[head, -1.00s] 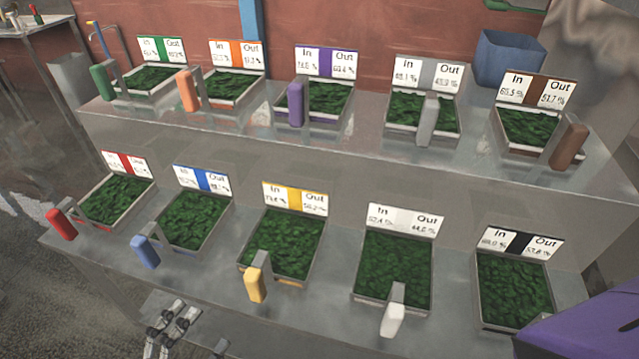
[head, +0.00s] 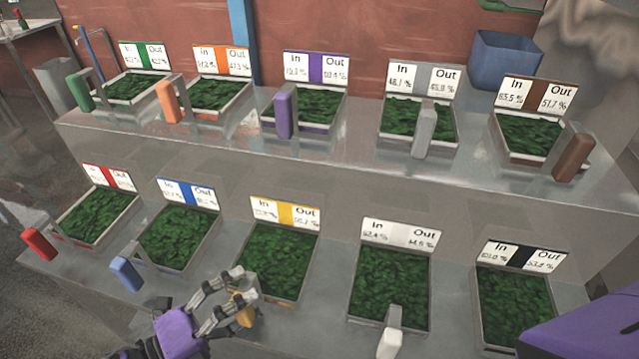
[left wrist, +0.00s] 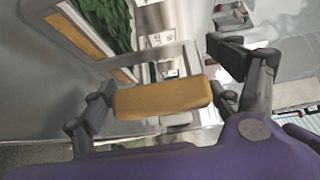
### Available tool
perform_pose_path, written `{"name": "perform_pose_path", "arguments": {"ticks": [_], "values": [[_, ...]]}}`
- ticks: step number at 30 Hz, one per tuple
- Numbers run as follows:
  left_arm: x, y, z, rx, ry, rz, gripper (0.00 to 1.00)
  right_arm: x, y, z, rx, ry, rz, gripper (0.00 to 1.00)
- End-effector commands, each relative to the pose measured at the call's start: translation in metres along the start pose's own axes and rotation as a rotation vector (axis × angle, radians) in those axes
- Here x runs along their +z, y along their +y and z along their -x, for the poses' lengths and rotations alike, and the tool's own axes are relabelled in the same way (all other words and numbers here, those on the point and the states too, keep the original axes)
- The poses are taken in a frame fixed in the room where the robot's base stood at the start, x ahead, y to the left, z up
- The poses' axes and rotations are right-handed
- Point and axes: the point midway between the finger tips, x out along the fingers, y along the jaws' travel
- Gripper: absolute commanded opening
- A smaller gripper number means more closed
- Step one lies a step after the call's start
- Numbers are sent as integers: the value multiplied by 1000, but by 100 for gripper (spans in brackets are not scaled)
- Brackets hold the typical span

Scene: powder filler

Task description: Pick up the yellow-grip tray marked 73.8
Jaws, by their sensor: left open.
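The yellow-grip tray (head: 308,268), filled with dark green leafy stuff, sits on the lower shelf in the head view. Its card (head: 285,213) has a yellow stripe; its "In" figure is too blurred to read surely. The yellow grip (head: 245,314) points to the shelf's front edge, partly hidden by my left gripper (head: 248,285). My left gripper is open at the grip. In the left wrist view the grip (left wrist: 162,99) lies between the open fingers (left wrist: 168,82), with gaps showing on both sides. My right gripper is not in view.
The blue-grip tray (head: 180,236) stands to the left and the white-grip tray (head: 392,285) to the right. Red and black trays stand at the ends of the row. Several more trays line the upper shelf (head: 340,145). A blue bin (head: 505,60) stands behind.

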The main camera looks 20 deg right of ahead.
Motion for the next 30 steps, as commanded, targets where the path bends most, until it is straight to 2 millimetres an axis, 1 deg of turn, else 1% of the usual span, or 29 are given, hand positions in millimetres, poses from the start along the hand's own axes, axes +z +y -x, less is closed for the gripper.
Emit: {"name": "perform_pose_path", "arguments": {"ticks": [1, 3, 8, 11, 22, 30], "values": [[0, -2, -6, -1, 1, -2, 84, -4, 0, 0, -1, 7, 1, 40], [0, 0, -9, 0, 0, 0, 84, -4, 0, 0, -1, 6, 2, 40], [0, 1, -8, 1, 0, 2, 84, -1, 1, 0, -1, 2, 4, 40], [0, 1, -8, 1, -1, 2, 72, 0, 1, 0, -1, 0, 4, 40], [0, 1, -8, 1, -1, 2, 23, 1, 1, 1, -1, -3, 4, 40], [0, -1, -8, 0, 0, 1, 23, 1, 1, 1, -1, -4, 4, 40]]}}
